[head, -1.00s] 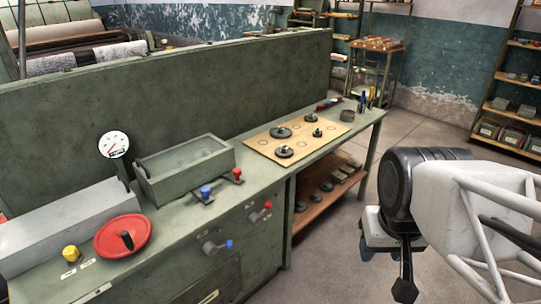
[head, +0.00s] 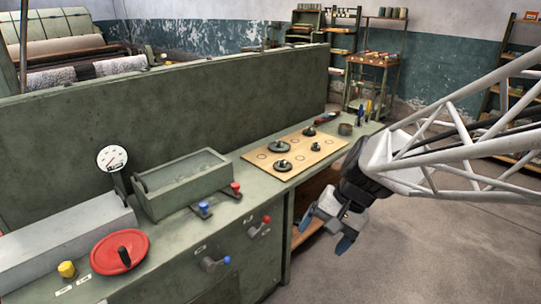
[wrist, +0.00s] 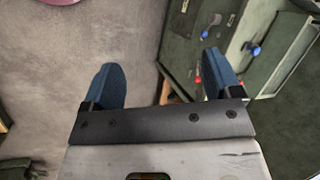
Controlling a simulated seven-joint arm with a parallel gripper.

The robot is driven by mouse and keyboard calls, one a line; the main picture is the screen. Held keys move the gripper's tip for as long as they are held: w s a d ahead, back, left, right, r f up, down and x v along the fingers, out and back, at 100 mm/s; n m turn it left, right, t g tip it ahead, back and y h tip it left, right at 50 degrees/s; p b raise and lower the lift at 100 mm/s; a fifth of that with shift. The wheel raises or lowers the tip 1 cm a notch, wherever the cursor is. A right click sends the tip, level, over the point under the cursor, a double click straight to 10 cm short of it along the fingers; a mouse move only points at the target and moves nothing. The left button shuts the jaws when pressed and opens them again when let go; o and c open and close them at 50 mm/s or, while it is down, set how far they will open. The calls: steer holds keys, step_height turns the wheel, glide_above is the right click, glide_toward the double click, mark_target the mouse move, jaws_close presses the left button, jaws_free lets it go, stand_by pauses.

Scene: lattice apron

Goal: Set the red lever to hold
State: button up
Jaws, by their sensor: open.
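A lever with a red knob (head: 266,219) sits on the green cabinet's front panel, near its right end. A blue-knobbed lever (head: 227,260) is lower and to its left; a blue knob also shows in the wrist view (wrist: 256,50). Small pale labels lie by the levers, too small to read. My gripper (head: 325,233) is open and empty, right of the red lever and apart from it, over the floor side. In the wrist view its two blue fingers (wrist: 160,62) are spread wide with nothing between them. A small red spot shows beside the right finger there.
On the bench top are another blue knob (head: 204,206) and red knob (head: 236,186), a green box (head: 185,190), a red handwheel (head: 118,252), a yellow knob (head: 67,269) and a wooden board (head: 262,167) with dark discs. The floor right of the cabinet is clear.

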steer(key=w+a+f+m+t+y, duration=0.1)
steer(key=w+a+f+m+y, duration=0.2)
steer(key=w+f, duration=0.35)
steer(key=w+a+f+m+y, duration=0.3)
steer(key=w+f+m, duration=0.1)
steer(key=w, duration=0.6)
steer(key=w+a+f+m+t+y, duration=0.1)
steer(key=w+a+f+m+y, duration=0.3)
steer(key=w, duration=0.5)
steer(key=w+f+m+t+y, duration=0.1)
steer(key=w+f+m+t, duration=0.3)
steer(key=w+f, duration=0.65)
steer(key=m+t+h, duration=0.1)
steer(key=m+t, duration=0.4)
steer(key=m, duration=0.1)
glide_toward(268, 223)
steer(key=x, duration=0.3)
steer(key=shift+w+a+r, duration=0.15)
steer(key=shift+w+r, duration=0.05)
steer(key=shift+x, duration=3.9)
steer(key=shift+f, duration=0.1)
steer(key=c, duration=1.3)
